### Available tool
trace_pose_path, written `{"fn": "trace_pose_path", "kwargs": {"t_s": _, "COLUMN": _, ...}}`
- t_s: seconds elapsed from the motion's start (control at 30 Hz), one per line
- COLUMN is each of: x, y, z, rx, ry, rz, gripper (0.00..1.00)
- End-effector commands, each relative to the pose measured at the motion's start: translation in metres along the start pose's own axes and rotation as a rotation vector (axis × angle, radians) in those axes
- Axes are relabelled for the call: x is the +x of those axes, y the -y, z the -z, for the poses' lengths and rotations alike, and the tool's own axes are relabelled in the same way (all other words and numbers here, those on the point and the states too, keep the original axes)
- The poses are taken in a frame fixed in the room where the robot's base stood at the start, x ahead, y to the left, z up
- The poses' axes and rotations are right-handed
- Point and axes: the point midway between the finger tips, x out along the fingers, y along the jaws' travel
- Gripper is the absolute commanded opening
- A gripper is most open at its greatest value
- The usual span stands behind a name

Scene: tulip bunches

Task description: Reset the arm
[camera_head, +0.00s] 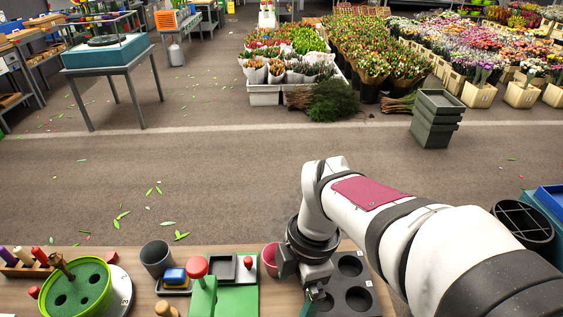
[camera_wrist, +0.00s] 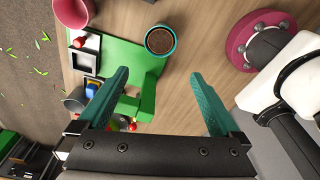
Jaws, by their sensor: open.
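My gripper (camera_wrist: 160,98) is open in the wrist view, with its two teal fingers spread wide and nothing between them. Below the fingers lie bare wooden bench and the edge of a green board (camera_wrist: 128,62). In the head view my white arm reaches in from the lower right, and my gripper (camera_head: 312,300) hangs over the front bench, beside a dark tray with round holes (camera_head: 362,298). Its fingertips are partly hidden there by the wrist and cut off by the lower picture edge.
A teal-rimmed cup with brown contents (camera_wrist: 160,41) stands near the fingers. Tulip bunches (camera_head: 365,50) stand far back beyond open floor.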

Motion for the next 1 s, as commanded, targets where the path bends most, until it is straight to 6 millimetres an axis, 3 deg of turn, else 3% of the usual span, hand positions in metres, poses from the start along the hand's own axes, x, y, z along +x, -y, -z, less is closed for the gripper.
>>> {"fn": "trace_pose_path", "kwargs": {"t_s": 0.47, "x": -0.004, "y": 0.0, "z": 0.0, "rx": 0.0, "ry": 0.0, "rz": 0.001, "gripper": 1.0}}
{"fn": "trace_pose_path", "kwargs": {"t_s": 0.57, "x": -0.005, "y": 0.006, "z": 0.0, "rx": 0.08, "ry": -0.001, "rz": -0.001, "gripper": 1.0}}
{"fn": "trace_pose_path", "kwargs": {"t_s": 0.67, "x": -0.009, "y": 0.03, "z": 0.0, "rx": 0.441, "ry": -0.003, "rz": -0.005, "gripper": 1.0}}
{"fn": "trace_pose_path", "kwargs": {"t_s": 0.9, "x": -0.004, "y": 0.109, "z": 0.004, "rx": 1.714, "ry": -0.019, "rz": -0.008, "gripper": 1.0}}
{"fn": "trace_pose_path", "kwargs": {"t_s": 1.0, "x": 0.001, "y": 0.129, "z": 0.006, "rx": 2.07, "ry": -0.024, "rz": -0.004, "gripper": 1.0}}
